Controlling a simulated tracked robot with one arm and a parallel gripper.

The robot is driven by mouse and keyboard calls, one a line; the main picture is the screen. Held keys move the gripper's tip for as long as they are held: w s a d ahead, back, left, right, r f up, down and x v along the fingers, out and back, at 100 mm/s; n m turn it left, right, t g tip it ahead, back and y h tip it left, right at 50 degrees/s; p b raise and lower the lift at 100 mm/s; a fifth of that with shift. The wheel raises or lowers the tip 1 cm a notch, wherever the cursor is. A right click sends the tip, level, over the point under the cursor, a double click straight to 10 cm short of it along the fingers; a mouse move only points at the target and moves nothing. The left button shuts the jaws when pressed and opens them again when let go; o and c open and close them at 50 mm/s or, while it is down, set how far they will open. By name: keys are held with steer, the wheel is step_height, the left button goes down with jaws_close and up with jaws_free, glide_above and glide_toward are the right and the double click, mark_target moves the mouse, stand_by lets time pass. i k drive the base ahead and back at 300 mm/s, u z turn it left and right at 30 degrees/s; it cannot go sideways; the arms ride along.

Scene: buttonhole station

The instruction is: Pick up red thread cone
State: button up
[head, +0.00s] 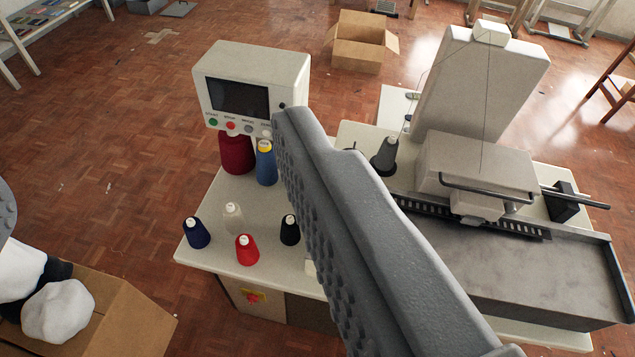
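A small bright red thread cone (247,251) with a white top stands upright near the front edge of the pale table (215,255). A larger dark red cone (236,155) stands farther back, below the control box. My gripper (145,155) is open and empty. Its ridged grey right finger crosses the middle of the view and hides part of the table. Only a sliver of its left finger shows at the left edge. The small red cone appears in the gap between the fingers, nearer the right one. I cannot tell its distance from them.
Navy (196,233), white (233,217) and black (289,231) cones stand close around the small red cone. A blue cone (266,163) and the control box (252,85) are behind. The sewing machine (475,165) is at right, an open carton (95,315) at lower left.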

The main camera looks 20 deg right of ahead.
mark_target(247, 253)
steer(key=z, duration=0.05)
steer(key=k, duration=0.5)
steer(key=u, duration=1.25)
steer(key=i, duration=1.8)
steer(key=z, duration=1.65)
